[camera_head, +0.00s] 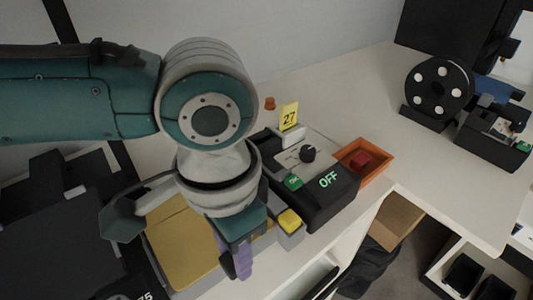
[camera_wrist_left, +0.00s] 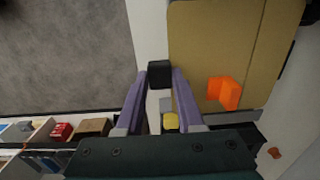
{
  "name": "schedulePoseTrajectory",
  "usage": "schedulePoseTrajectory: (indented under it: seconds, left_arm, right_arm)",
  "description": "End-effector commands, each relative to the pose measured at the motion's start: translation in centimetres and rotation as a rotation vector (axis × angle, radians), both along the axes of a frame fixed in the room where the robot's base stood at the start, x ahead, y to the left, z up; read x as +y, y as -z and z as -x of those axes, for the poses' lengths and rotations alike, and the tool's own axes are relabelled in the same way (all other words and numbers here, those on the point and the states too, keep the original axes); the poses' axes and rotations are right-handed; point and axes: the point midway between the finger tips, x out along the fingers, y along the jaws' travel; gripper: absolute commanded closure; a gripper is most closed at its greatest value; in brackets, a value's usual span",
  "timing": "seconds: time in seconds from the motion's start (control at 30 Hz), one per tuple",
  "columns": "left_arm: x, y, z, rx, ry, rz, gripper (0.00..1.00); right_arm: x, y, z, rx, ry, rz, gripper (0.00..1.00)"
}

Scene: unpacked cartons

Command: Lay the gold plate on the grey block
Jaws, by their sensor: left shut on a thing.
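The gold plate (camera_head: 180,250) lies left of and behind my left gripper (camera_head: 235,255) in the head view; a seam runs across it. It fills the upper right of the left wrist view (camera_wrist_left: 210,40). My left gripper (camera_wrist_left: 158,85) is shut on a small black grip (camera_wrist_left: 160,74) at the plate's edge; whether the grip is fixed to the plate is hard to tell. An orange piece (camera_wrist_left: 228,92) shows against the plate. A grey block (camera_head: 288,238) with a yellow top sits right of the gripper. My wrist hides part of the plate. My right gripper is not in view.
A black and grey device (camera_head: 330,195) reading OFF stands right of the gripper, near a yellow 27 sign (camera_head: 289,116). An orange tray (camera_head: 382,165) holds a red block. A black reel (camera_head: 438,88) stands at the back right.

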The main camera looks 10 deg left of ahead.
Motion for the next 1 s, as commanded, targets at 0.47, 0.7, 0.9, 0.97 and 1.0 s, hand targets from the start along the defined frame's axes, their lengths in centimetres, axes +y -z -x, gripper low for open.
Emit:
schedulePoseTrajectory:
  seconds: [0.47,0.7,0.9,0.97,1.0]
  left_arm:
    - [0.0,0.6,0.0,0.0,0.0,0.0,0.34]
    - [0.0,0.6,0.0,0.001,0.0,-0.001,0.28]
    - [0.0,0.2,0.0,0.001,0.0,0.0,0.28]
    - [0.0,-0.2,0.0,0.001,0.0,0.0,0.28]
    - [0.0,-0.4,0.0,0.001,0.0,0.001,0.28]
  right_arm:
    - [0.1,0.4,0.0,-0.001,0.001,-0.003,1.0]
    - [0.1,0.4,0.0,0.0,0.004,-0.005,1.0]
    - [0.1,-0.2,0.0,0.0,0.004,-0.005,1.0]
    - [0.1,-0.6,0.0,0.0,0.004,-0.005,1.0]
    - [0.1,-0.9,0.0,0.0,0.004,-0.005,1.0]
